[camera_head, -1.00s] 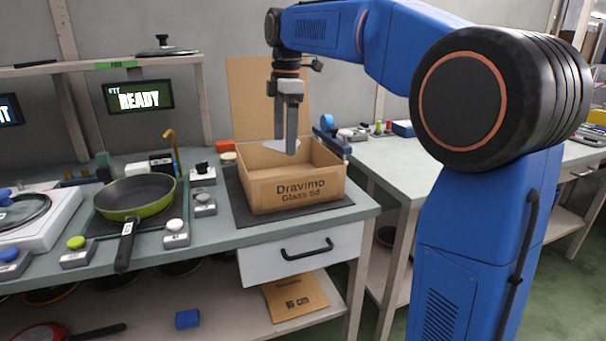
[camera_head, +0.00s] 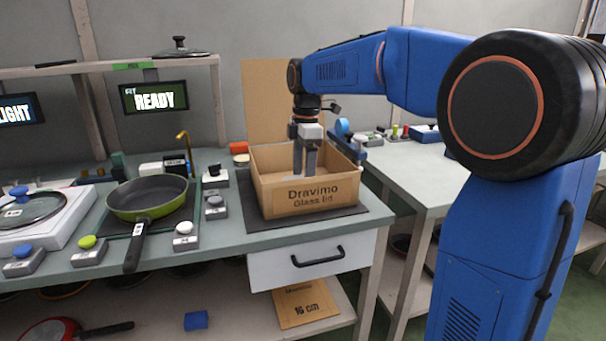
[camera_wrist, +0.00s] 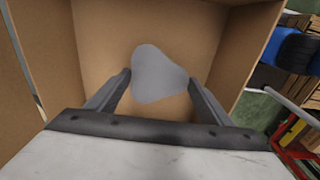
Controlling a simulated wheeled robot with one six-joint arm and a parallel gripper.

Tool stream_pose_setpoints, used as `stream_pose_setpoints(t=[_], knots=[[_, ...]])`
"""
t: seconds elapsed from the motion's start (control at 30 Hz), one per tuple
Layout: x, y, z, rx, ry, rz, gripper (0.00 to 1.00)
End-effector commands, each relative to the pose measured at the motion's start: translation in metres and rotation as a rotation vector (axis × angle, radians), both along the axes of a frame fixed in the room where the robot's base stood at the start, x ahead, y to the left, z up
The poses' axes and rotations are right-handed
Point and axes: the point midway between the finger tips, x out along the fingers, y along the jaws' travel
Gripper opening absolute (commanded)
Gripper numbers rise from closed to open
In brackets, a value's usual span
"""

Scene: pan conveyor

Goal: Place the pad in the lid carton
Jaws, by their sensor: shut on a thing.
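The lid carton (camera_head: 272,198) is an open brown box labelled "Dravimo Glass lid", with its back flap standing up. It stands on a dark mat on the bench. My gripper (camera_head: 304,173) points down into the carton, with the fingertips below its rim. In the wrist view my gripper (camera_wrist: 160,84) has the pale grey, rounded pad (camera_wrist: 158,72) between its fingers and is shut on it. The carton's brown floor (camera_wrist: 105,30) shows around the pad. In the head view the front wall hides the carton's floor, so the gap under the pad cannot be told.
A green pan (camera_head: 150,198) sits left of the carton, with button boxes (camera_head: 187,236) between. A screen (camera_head: 155,97) reads READY. A blue tape dispenser (camera_head: 345,130) stands close behind the carton's right side. A glass lid (camera_head: 25,208) lies at far left.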

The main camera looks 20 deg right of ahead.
Motion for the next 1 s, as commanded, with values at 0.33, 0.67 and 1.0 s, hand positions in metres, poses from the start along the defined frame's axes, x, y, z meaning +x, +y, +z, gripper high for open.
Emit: stream_pose_setpoints(t=[0.33,0.67,1.0], knots=[[0.000,0.000,-0.003,0.000,-0.001,0.000,0.53],[0.000,0.000,-0.011,0.000,0.000,0.000,0.53],[0.000,0.000,-0.012,0.000,-0.001,0.000,0.92]])
